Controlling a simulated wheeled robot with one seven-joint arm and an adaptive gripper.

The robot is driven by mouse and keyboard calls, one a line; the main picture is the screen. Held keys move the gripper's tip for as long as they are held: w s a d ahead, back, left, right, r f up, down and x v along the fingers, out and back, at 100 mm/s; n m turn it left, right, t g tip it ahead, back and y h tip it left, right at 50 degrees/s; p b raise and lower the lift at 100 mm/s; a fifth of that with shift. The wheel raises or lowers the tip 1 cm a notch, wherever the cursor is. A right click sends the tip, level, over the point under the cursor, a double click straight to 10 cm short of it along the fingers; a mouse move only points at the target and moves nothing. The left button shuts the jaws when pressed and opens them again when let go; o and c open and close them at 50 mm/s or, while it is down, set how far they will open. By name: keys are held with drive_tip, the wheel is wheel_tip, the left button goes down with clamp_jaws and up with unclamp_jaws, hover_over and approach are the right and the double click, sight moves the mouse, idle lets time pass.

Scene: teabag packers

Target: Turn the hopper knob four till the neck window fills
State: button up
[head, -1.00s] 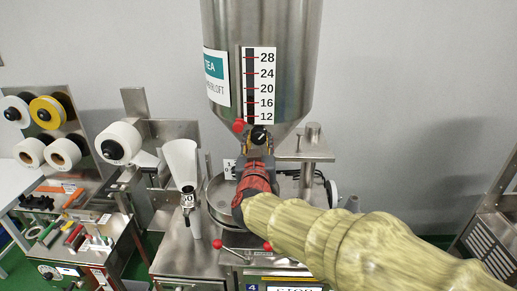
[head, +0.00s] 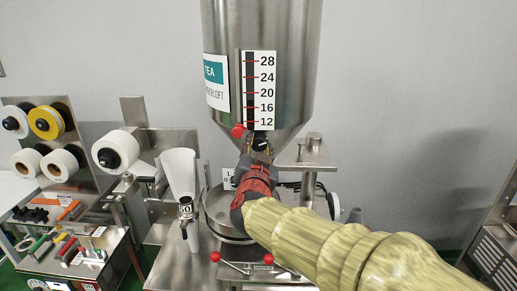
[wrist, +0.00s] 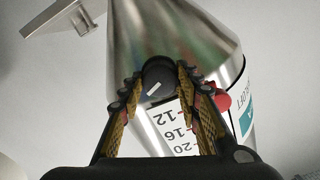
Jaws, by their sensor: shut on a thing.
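The steel hopper (head: 287,95) carries a number scale (head: 266,92) with a dark strip along its left side. The black knob (head: 260,143) with a white pointer line sits on the hopper's lower cone, below the scale. In the wrist view the knob (wrist: 158,75) is between my fingers, its pointer line slanted. My gripper (wrist: 158,90) is shut on the knob; it also shows in the head view (head: 257,155), where it and my wrist cover the hopper's lower neck. I cannot make out a neck window or its fill.
A red ball (head: 238,131) is close left of my gripper. A steel bracket plate (head: 305,160) stands to the right. A white funnel (head: 180,172) and reels (head: 115,150) are at left. Two red-tipped levers (head: 268,259) are below. The wall behind is bare at right.

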drive_tip(key=o, duration=0.9)
drive_tip(key=shift+c, duration=0.2)
drive_tip(key=shift+s, duration=0.1)
drive_tip(key=s, duration=1.1)
drive_tip(key=shift+s+a, duration=0.2)
drive_tip(key=shift+s, duration=0.2)
drive_tip(key=shift+o, duration=0.4)
